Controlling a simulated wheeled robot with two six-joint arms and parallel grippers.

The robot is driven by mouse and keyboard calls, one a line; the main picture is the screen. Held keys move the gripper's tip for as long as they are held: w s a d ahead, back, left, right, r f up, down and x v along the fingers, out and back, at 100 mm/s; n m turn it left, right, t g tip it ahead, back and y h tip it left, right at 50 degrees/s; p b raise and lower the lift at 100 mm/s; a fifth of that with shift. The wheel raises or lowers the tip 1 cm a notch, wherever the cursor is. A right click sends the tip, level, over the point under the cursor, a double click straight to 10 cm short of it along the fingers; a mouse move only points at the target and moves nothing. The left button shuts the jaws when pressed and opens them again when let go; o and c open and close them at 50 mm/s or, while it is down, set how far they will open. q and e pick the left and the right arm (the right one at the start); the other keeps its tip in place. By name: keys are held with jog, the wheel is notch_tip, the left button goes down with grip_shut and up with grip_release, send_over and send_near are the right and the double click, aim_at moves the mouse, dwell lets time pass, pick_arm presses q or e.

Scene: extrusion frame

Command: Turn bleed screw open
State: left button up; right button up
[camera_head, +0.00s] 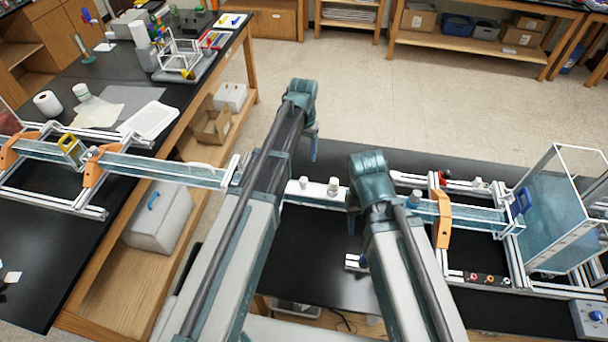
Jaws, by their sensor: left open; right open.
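A long clear water channel (165,166) runs across the benches, and my two raised arms cover parts of it. Two small pale caps, a left one (303,182) and a right one (333,186), stand on a white middle section (316,198) between my arms. I cannot tell whether either is the bleed screw, or how far any screw is turned. My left arm reaches up and bends over at its top; my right arm bends over just right of the caps.
Orange clamps hold the channel at left (93,167) and right (442,218). A clear water tank (562,205) stands at far right, with a grey control box (591,319) in front. A gap separates the left black bench (45,270) from the right one (310,262).

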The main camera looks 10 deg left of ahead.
aim_at(304, 179)
pick_arm(q)
notch_tip(304, 179, down, 14)
jog(key=b, duration=1.3)
jog(key=shift+r, duration=0.1)
grip_shut()
